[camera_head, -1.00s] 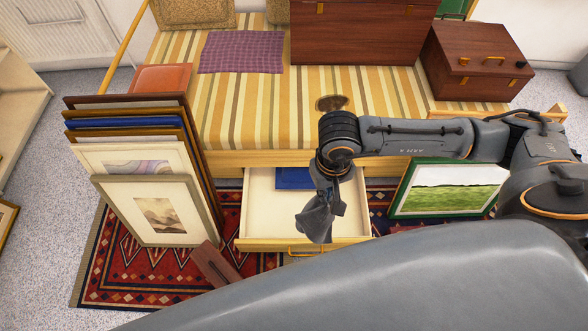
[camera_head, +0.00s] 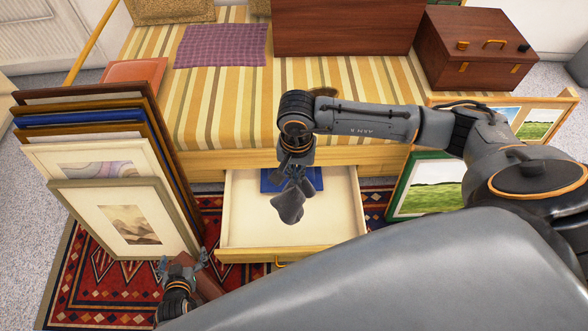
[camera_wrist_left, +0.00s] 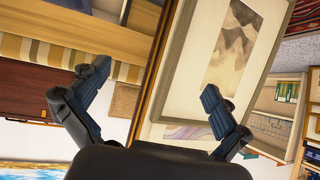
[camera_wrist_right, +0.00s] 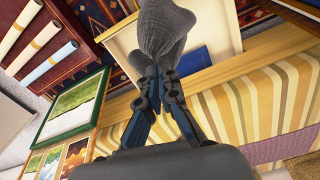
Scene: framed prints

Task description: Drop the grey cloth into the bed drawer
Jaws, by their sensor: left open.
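The grey cloth (camera_head: 288,207) hangs from my right gripper (camera_head: 294,178) above the open bed drawer (camera_head: 240,212). In the right wrist view the gripper (camera_wrist_right: 158,80) is shut on the cloth (camera_wrist_right: 168,32), which hangs clear of the fingers. The drawer is pulled out from under the striped bed (camera_head: 225,105); a blue flat item (camera_head: 300,180) lies at its back. My left gripper (camera_head: 183,265) is low at the left, in front of the framed prints. In the left wrist view it (camera_wrist_left: 158,90) is open and empty, with a frame beyond its fingers.
Framed prints (camera_head: 125,215) lean in a stack left of the drawer. A landscape print in a green frame (camera_head: 425,190) stands to the right. A wooden chest (camera_head: 465,60) sits on the bed. A patterned rug (camera_head: 85,265) covers the floor.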

